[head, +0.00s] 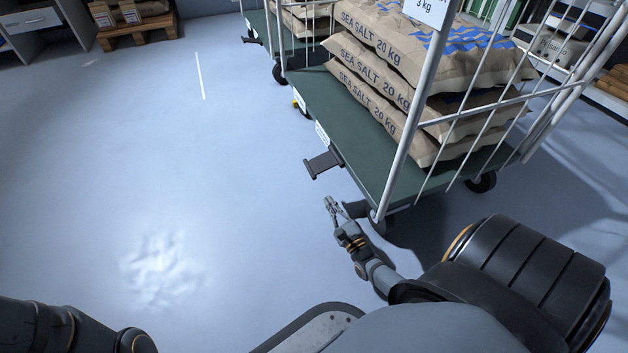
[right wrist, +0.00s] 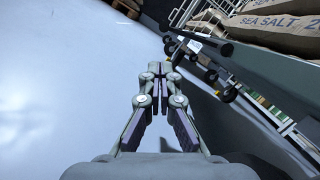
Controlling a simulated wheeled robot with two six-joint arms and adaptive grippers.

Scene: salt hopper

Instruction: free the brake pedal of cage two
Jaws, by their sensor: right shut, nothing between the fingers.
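A dark brake pedal (head: 323,163) sticks out from the long side of the nearest roll cage, just below the edge of its green deck (head: 360,135). Whether it is pressed down or raised, I cannot tell. I see no readable cage number. My right gripper (head: 333,207) is low beside the cage's near corner, in front of the pedal and apart from it. In the right wrist view its fingers (right wrist: 163,72) are shut and empty, with the deck edge (right wrist: 270,75) to their right. My left gripper is out of view; only dark arm links show at the lower left.
Sea salt sacks (head: 395,100) are stacked on the cage. A near caster (head: 376,222) stands close to my right gripper. Another loaded cage (head: 262,28) stands behind. A pallet (head: 138,28) is at the back left. The floor left of the cage is clear.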

